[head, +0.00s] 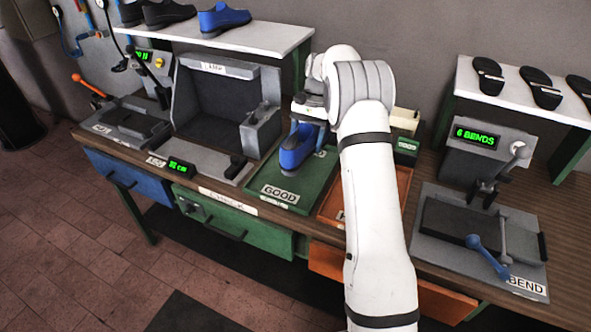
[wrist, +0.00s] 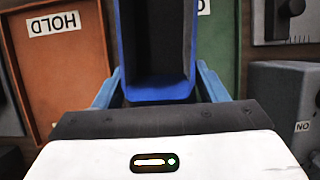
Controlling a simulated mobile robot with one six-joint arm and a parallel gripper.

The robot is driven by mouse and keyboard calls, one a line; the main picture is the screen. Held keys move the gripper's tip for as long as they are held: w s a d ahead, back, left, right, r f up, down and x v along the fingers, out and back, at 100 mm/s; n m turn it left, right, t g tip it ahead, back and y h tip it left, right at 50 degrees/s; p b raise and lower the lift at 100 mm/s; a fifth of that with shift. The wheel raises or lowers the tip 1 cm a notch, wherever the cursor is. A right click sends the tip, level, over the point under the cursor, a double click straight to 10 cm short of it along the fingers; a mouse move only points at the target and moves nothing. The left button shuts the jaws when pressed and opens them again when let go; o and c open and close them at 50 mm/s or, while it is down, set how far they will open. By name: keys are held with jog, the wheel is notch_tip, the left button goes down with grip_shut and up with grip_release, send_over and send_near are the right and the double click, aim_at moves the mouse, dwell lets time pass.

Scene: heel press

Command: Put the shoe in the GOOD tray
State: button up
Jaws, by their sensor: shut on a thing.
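The blue shoe (head: 294,150) hangs below my gripper (head: 302,125), over the green GOOD tray (head: 308,189). In the wrist view the shoe (wrist: 160,95) sits between the two blue fingers of my gripper (wrist: 160,88), which are shut on it. Its dark opening faces the camera. The GOOD tray (wrist: 225,62) shows behind and to the right of the shoe there. I cannot tell whether the sole touches the tray floor. My arm hides part of the tray area.
The orange HOLD tray (head: 331,209) lies right beside the GOOD tray; it is at the left in the wrist view (wrist: 82,75). A grey machine (head: 215,105) stands left of the GOOD tray. The bend machine (head: 480,235) is at the right. Shelves (head: 255,37) hold other shoes.

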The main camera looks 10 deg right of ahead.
notch_tip(320, 180, down, 10)
jog(key=shift+w+r+p, duration=0.1)
jog(key=shift+p, duration=1.05)
jog(key=o, duration=1.3)
jog(key=shift+f, duration=0.2)
jog(key=shift+c, duration=0.2)
jog(key=shift+r, duration=0.1)
